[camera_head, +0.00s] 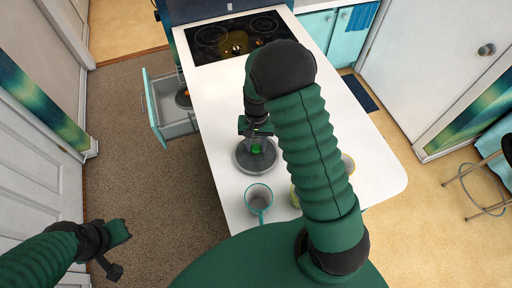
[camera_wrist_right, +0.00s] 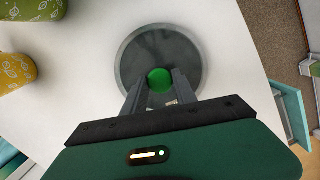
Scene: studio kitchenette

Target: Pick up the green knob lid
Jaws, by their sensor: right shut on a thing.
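The lid (camera_head: 243,163) is a round grey disc with a green knob (camera_head: 257,149) at its middle. It is over the white counter in the head view; I cannot tell whether it touches the surface. In the right wrist view the grey disc (camera_wrist_right: 138,50) and the green knob (camera_wrist_right: 159,79) show clearly. My right gripper (camera_head: 256,141) is above the lid, its two fingers (camera_wrist_right: 161,92) on either side of the knob and shut on it. My left gripper (camera_head: 118,249) is low at the left over the carpet, away from the counter; its jaws are too unclear to judge.
A teal-rimmed mug (camera_head: 259,197) stands just in front of the lid. Patterned yellow and green canisters (camera_wrist_right: 14,62) are partly hidden by my right arm in the head view. An open drawer (camera_head: 174,117) juts out left of the counter. A black cooktop (camera_head: 235,38) is at the back.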

